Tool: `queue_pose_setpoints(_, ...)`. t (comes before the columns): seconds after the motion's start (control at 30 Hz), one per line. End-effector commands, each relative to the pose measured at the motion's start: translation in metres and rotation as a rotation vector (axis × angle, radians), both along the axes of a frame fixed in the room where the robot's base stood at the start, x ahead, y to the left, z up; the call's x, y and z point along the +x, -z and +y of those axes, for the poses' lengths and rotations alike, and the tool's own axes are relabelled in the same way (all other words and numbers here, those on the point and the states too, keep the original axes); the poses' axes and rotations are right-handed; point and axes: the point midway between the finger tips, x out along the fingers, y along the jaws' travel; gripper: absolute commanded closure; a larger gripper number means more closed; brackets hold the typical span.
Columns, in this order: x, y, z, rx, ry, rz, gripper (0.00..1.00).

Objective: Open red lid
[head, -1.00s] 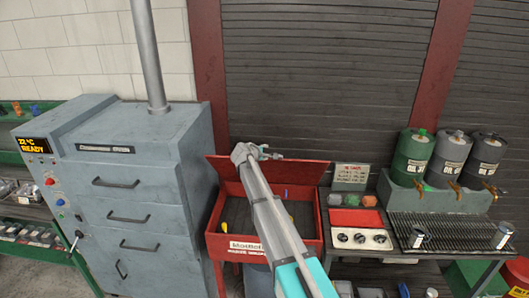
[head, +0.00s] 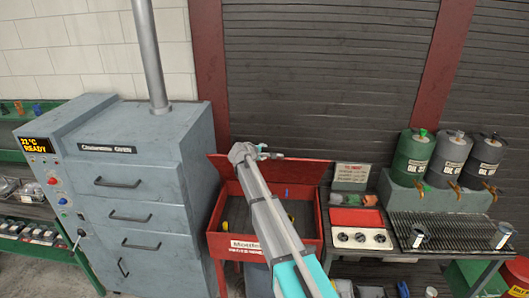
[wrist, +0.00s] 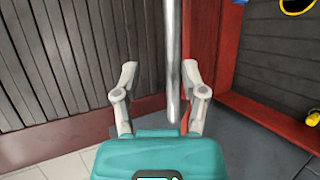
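The red lid (head: 306,172) stands raised along the back of the red cabinet (head: 211,242), whose dark interior shows. My gripper (head: 265,153) is at the lid's top edge in the head view; whether it touches the lid cannot be told there. In the wrist view my gripper (wrist: 160,75) has its two fingers wide apart. A grey metal rod (wrist: 173,60) passes between them with a gap on each side. A red panel (wrist: 215,55) is to its right. My arm hides part of the lid and cabinet.
A grey oven (head: 135,180) with a vertical pipe (head: 149,55) stands close to the left. A bench on the right holds a red-and-white control box (head: 360,238), a grate (head: 440,230) and oil drums (head: 415,158). A dark shutter (head: 320,75) is behind.

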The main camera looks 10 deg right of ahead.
Motion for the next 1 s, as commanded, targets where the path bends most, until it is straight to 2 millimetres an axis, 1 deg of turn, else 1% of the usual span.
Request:
queue_pose_setpoints(0.03, -0.002, -0.003, 0.002, -0.001, -0.001, 0.0, 0.46)
queue_pose_setpoints(1.0, -0.032, -0.032, 0.026, 0.0, 0.0, 0.0, 0.46)
